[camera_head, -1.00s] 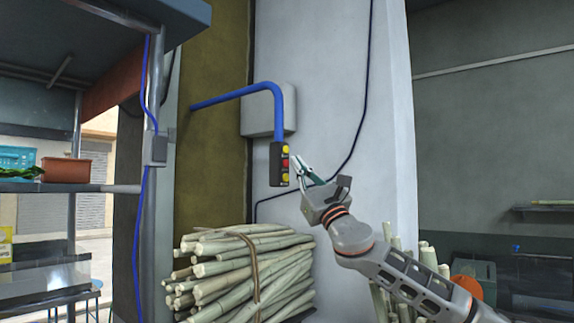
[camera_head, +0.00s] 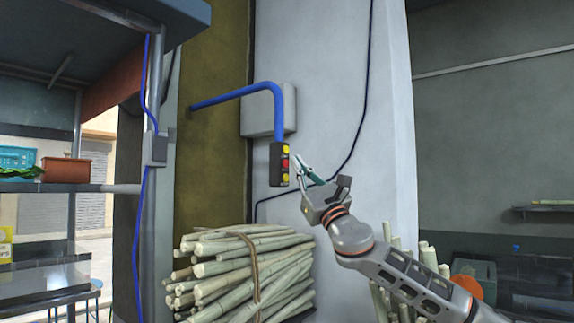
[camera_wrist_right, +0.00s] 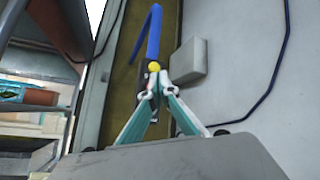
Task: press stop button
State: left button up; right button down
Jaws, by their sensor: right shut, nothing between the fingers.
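A small black button box (camera_head: 279,165) hangs from a bent blue pipe in the head view. Its face carries a yellow button at the top (camera_head: 286,149), a red button in the middle (camera_head: 285,163) and a yellow button at the bottom (camera_head: 285,178). My right gripper (camera_head: 296,159) is shut and empty, its tips just right of the box, near the red button; I cannot tell whether they touch. In the right wrist view the fingertips (camera_wrist_right: 153,80) cover most of the box, and one yellow button (camera_wrist_right: 154,67) shows above them. My left gripper is not in view.
The blue pipe (camera_head: 235,95) runs to the wall past a grey wall box (camera_head: 258,122). A bundle of cane (camera_head: 245,270) lies below the button box. A metal shelf (camera_head: 75,187) stands at the left. A dark cable (camera_head: 362,120) runs down the white pillar.

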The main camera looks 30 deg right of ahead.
jog(key=shift+w, duration=0.1)
jog(key=shift+w+a, duration=0.2)
jog(key=shift+w, duration=0.1)
jog(key=shift+w+a, duration=0.15)
jog(key=shift+w, duration=0.3)
dwell(0.8)
jog(key=shift+s+p, duration=0.15)
jog(key=shift+p, duration=0.15)
jog(key=shift+s+d, duration=0.3)
jog(key=shift+s, duration=0.4)
